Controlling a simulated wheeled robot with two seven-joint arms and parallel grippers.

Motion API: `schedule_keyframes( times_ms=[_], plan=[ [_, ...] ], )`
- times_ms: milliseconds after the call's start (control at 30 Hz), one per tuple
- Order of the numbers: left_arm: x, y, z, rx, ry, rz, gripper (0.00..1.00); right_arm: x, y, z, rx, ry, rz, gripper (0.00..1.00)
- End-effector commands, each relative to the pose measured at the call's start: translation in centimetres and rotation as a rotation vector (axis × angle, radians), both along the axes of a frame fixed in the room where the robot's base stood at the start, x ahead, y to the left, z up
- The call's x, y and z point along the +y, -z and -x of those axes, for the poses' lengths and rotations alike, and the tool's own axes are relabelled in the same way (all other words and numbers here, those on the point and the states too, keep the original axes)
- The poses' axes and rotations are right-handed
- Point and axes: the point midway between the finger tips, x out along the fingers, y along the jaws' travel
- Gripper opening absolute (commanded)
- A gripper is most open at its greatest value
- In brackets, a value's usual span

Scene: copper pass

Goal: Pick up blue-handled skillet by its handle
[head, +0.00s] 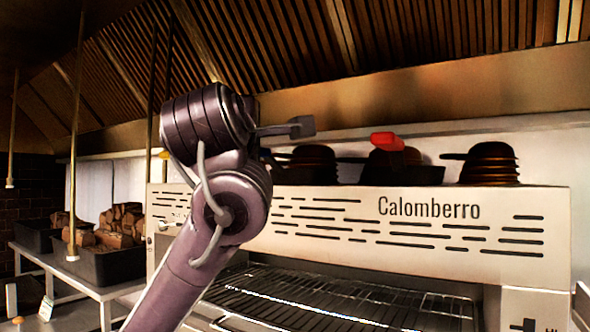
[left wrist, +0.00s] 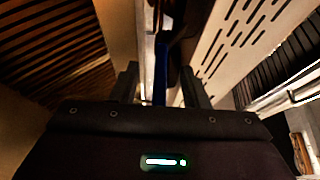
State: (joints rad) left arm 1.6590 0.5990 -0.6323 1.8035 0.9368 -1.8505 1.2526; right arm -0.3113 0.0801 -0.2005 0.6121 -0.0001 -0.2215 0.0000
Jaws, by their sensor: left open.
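The skillet's pan is dark and mostly hidden in shadow beyond the handle. My right gripper is not in view.
The steel oven (head: 360,215) carries a left stack of dark pans (head: 312,168), a red-handled pan (head: 387,141) and a right stack (head: 490,165). A slatted hood (head: 270,45) hangs above. Black bins with brown chunks (head: 110,265) stand on a table at left.

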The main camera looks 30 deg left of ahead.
Motion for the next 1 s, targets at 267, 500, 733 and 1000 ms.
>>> schedule_keyframes(
  times_ms=[267, 500, 733, 1000],
  plan=[
    [1.1, -0.4, -3.4, 0.005, 0.002, 0.0, 0.41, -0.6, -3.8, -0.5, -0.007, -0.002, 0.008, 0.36],
    [1.5, 0.0, -4.0, 0.002, -0.001, -0.001, 0.41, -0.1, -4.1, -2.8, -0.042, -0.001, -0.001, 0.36],
    [1.5, 0.0, -3.9, 0.002, 0.0, -0.001, 0.24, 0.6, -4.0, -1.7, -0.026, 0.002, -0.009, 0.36],
    [1.5, 0.0, -3.9, 0.002, 0.0, -0.001, 0.0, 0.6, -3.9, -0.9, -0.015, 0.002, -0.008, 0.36]
  ],
)
